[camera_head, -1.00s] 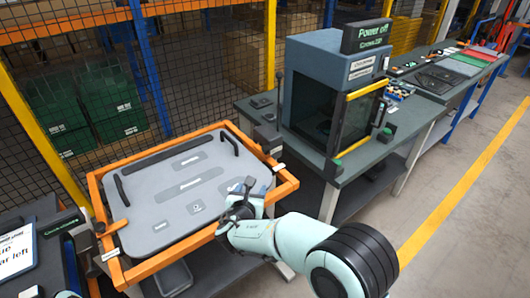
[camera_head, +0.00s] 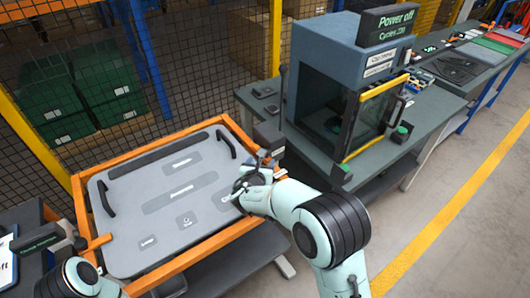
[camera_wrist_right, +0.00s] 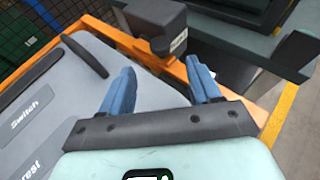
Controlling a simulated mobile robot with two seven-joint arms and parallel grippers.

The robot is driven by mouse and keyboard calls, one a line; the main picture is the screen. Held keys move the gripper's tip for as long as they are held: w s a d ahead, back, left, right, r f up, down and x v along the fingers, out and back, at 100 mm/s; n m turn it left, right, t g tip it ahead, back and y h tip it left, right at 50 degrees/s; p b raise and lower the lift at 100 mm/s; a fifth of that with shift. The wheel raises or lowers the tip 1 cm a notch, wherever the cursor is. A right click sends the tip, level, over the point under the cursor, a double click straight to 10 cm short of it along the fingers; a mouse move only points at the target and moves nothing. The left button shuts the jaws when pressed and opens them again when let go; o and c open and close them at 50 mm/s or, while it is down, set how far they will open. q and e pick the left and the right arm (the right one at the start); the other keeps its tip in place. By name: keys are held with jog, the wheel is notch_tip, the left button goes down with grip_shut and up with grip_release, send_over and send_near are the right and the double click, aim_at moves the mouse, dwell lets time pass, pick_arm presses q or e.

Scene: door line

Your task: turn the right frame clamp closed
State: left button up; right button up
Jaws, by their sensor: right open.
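The grey panel (camera_head: 165,230) lies in the orange frame (camera_head: 195,267). At the frame's right corner is a dark labelled block (camera_head: 268,138), which also shows in the wrist view (camera_wrist_right: 155,18); it appears to belong to the right frame clamp. The clamp's bar is hard to tell from the orange frame. My right gripper (camera_head: 258,162) is over the panel's right edge, near this block. In the wrist view its two blue fingers (camera_wrist_right: 161,82) are apart and empty, with the block beyond them.
An orange bar (camera_head: 98,242) lies across the frame's left side. To the right, a bench carries a dark blue-grey machine (camera_head: 345,75) with a yellow-edged door (camera_head: 375,120). A mesh fence (camera_head: 200,70) stands behind. Open floor (camera_head: 470,210) lies at the right.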

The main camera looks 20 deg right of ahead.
jog(key=x, duration=0.3)
jog(key=p+x, duration=0.1)
jog(key=x, duration=0.2)
jog(key=shift+w+d+r, duration=0.1)
jog(key=shift+w, duration=0.2)
jog(key=shift+w+d+f+p, duration=0.25)
jog(key=shift+w+f+p, duration=0.15)
jog(key=shift+w, duration=0.1)
pick_arm(q)
jog(key=w+r, duration=0.2)
jog(key=w, duration=0.1)
jog(key=shift+w+r, duration=0.25)
jog(key=shift+r, duration=0.05)
pick_arm(e)
jog(key=shift+s, duration=0.1)
jog(key=shift+c, duration=1.2)
pick_arm(q)
jog(key=shift+s, duration=0.15)
pick_arm(e)
grip_shut()
